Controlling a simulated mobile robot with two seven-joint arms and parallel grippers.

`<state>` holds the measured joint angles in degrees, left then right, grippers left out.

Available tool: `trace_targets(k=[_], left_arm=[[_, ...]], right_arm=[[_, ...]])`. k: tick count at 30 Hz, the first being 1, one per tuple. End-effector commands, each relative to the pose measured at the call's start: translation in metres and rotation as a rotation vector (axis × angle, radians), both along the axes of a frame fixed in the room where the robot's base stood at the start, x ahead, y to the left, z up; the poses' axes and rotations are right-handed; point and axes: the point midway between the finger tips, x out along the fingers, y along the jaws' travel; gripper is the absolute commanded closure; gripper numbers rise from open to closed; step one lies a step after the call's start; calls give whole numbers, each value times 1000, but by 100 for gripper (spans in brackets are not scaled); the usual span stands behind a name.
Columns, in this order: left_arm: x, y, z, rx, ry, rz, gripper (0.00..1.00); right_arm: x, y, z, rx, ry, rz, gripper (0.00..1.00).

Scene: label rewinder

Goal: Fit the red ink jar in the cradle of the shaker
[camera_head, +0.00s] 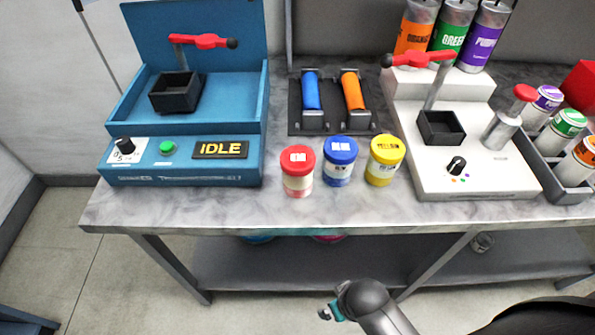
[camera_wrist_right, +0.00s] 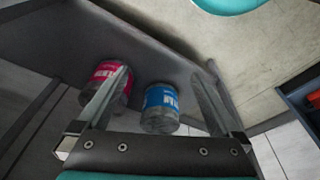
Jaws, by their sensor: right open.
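The red ink jar (camera_head: 298,171) stands upright near the table's front edge, left of the blue jar. The shaker seems to be the blue machine (camera_head: 190,160) at the left, whose display reads IDLE. Its black square cradle (camera_head: 175,94) looks empty, with a red-handled lever (camera_head: 204,41) raised over it. My right gripper (camera_head: 329,313) is low in front of the table, well apart from the red jar. In the right wrist view its fingers (camera_wrist_right: 168,68) are spread, with nothing held between them. My left gripper is not in view.
A blue jar (camera_head: 340,162) and yellow jar (camera_head: 384,161) stand close beside the red one. A white machine (camera_head: 450,180) with a similar black cradle (camera_head: 441,127) is at right. The under-shelf (camera_head: 330,268) holds jars, including a pink one (camera_wrist_right: 108,83) and blue one (camera_wrist_right: 160,108).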

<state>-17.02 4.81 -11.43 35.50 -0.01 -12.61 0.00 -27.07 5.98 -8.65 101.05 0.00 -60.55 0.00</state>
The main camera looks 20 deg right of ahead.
Motion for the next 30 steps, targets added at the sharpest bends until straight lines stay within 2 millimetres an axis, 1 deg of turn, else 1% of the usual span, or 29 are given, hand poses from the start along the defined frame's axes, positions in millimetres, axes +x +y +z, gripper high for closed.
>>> trace_targets(k=[1,8,10,12,15,17,21,25,27,30], left_arm=[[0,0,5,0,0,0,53],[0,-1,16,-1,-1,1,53],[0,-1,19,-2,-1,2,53],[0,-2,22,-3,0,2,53],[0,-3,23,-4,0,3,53],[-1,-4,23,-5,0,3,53],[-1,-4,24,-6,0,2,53],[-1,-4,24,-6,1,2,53],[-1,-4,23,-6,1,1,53],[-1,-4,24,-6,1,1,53]], right_arm=[[6,0,23,1,-15,-1,0],[21,-3,118,-22,-85,-27,0],[29,-6,149,-49,-140,-60,0],[43,-10,181,-92,-245,-123,0],[64,-12,207,-125,-401,-203,0],[77,-10,220,-127,-505,-238,0],[101,5,249,-80,-741,-272,0],[112,25,268,-5,-898,-257,0],[114,34,274,28,-949,-243,0],[115,41,278,61,-987,-231,0]])
